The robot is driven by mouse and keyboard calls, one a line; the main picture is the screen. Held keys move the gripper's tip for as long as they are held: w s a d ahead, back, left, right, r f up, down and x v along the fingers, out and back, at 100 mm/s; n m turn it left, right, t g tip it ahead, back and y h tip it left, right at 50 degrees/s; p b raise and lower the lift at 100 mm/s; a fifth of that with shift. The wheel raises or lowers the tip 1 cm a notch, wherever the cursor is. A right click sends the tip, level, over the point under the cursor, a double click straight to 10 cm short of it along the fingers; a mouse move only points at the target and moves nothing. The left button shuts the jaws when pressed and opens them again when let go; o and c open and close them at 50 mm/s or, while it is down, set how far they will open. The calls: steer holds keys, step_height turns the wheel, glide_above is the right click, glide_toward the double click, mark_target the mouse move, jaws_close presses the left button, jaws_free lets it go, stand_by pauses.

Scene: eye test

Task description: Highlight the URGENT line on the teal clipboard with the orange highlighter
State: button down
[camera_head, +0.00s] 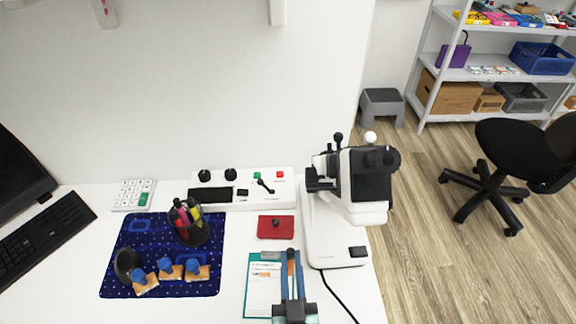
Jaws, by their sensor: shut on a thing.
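The teal clipboard (247,292) lies on the white table at the lower middle, with a metal clip at its top and a white sheet (262,298) on it. An orange patch (265,275) shows on the sheet's upper part; the words are too small to read. My gripper (291,258) reaches up from the bottom edge over the clipboard's right side. Its blue fingers are shut on a slim dark and orange thing, which looks like the orange highlighter (291,268). The fingers hide part of it and the clipboard's right part. I cannot tell whether its tip touches the paper.
A red pad (276,233) and a white control box (225,206) lie behind. A blue mat (125,228) at left bears a pen cup (190,232) and several blue-knobbed blocks.

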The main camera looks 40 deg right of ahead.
step_height(320, 180, up, 7)
steer(key=p, duration=0.7)
stand_by(0.6)
steer(key=shift+f+b, duration=2.2)
steer(key=shift+f, duration=0.7)
steer(key=shift+f+b, duration=0.45)
steer(key=shift+f, duration=0.15)
steer(key=shift+w+a+r, duration=0.1)
steer(key=shift+w, duration=0.05)
steer(key=shift+w+a+p, duration=0.25)
steer(key=shift+a+p, duration=0.05)
steer(key=shift+p, duration=0.1)
